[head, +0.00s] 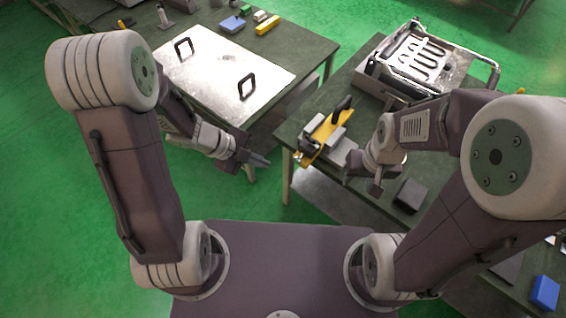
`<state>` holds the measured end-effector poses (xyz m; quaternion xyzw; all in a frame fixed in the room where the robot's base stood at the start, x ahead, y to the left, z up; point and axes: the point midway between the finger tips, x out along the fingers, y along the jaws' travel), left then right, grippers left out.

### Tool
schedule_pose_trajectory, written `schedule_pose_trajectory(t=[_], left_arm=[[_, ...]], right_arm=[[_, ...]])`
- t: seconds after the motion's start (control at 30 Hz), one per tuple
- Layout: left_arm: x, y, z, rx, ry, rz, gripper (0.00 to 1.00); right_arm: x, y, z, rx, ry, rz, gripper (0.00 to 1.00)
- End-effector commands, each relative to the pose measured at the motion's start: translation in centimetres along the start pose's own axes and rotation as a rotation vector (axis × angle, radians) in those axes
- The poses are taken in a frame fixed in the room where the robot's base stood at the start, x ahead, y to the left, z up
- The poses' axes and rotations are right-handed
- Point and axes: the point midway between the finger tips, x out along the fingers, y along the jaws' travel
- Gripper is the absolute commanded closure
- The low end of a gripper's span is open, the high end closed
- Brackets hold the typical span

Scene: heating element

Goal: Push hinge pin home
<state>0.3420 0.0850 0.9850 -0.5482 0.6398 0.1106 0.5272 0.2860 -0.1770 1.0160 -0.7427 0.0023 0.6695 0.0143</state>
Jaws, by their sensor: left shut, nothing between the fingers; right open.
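My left gripper (260,160) is shut and empty, in the air over the gap between the two tables. My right gripper (362,180) is open, low over the front of the right table, just right of a yellow plate with grey blocks and a black handle (327,132). A metal unit with a serpentine heating element (421,58) and a tubular frame stands at the back of the right table. I cannot make out the hinge pin; it is too small or hidden. What lies between my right fingers is unclear.
The left table (316,48) bears a large metal sheet with two black handles (262,68), a blue block (232,24) and a yellow block (267,25). A dark box (409,195) sits near the right table's front. A blue bin (544,293) is at lower right.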

Motion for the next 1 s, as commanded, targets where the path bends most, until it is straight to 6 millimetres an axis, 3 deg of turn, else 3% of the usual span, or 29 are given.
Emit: schedule_pose_trajectory(t=[0.43, 0.9, 1.0], left_arm=[[0.7, 0.5, 0.5, -0.023, -0.003, 0.002, 1.0], [10.4, 0.7, 0.7, -0.024, -0.003, 0.004, 1.0], [10.7, -1.2, 0.4, -0.021, -0.004, 0.001, 1.0]], right_arm=[[0.5, 0.0, 0.1, 0.0, 0.0, 0.0, 0.56], [4.9, 0.1, 0.5, 0.0, 0.0, 0.0, 0.56], [3.7, 0.1, 0.4, 0.0, 0.0, 0.0, 0.56]])
